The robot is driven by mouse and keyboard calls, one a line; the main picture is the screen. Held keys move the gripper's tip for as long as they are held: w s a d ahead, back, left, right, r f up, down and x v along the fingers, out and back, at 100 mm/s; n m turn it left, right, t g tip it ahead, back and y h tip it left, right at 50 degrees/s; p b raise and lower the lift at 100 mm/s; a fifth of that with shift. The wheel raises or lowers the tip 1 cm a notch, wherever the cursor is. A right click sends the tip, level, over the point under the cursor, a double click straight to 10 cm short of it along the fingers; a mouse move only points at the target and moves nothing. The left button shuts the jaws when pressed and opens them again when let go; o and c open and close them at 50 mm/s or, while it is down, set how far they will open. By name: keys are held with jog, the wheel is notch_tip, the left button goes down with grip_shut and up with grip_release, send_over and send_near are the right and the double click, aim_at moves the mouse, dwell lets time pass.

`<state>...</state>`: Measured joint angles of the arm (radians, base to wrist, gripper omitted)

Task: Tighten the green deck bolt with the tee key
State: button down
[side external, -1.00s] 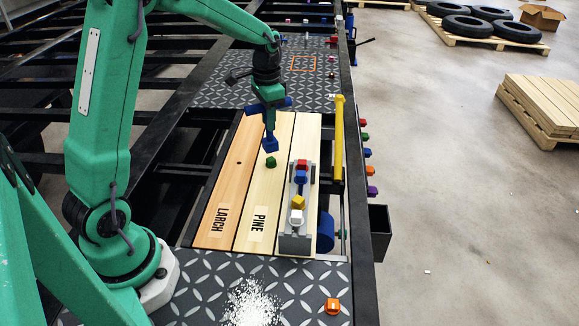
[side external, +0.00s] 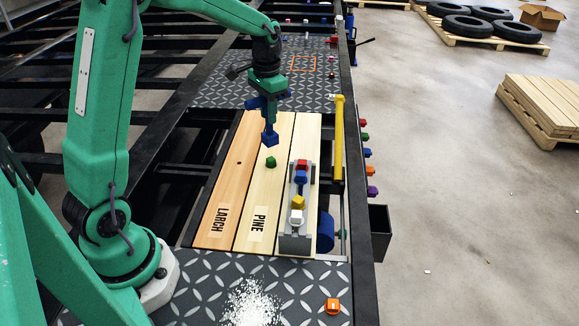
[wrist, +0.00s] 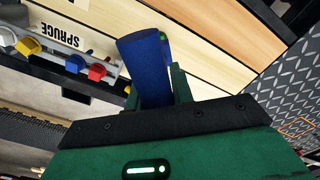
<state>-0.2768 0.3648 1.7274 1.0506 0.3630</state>
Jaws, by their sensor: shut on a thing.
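The green deck bolt (side external: 271,161) stands up from the pale plank marked PINE (side external: 279,181). In the wrist view only a sliver of the bolt (wrist: 163,38) shows behind the key. My gripper (side external: 268,101) is shut on the blue tee key (side external: 270,138), whose stem points down. The key's lower end is above the bolt and slightly beyond it in the side view, with a visible gap. In the wrist view the key (wrist: 146,62) sticks out between my fingers and hides much of the plank.
A grey rack (side external: 294,243) with red, blue, yellow and white pieces stands on the right plank. The LARCH plank (side external: 221,195) lies left. A yellow bar (side external: 338,140) stands along the right edge. An orange bolt (side external: 332,307) and white grains (side external: 252,303) are on the front plate.

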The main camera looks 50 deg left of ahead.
aim_at(270, 133)
jog(key=shift+f, duration=0.15)
jog(key=shift+f, duration=3.4)
jog(key=m, duration=0.9)
jog(key=shift+m, duration=0.3)
jog(key=m, duration=0.4)
jog(key=shift+w, duration=0.1)
jog(key=shift+m, duration=2.7)
jog(key=shift+r, duration=0.25)
jog(key=shift+r, duration=2.35)
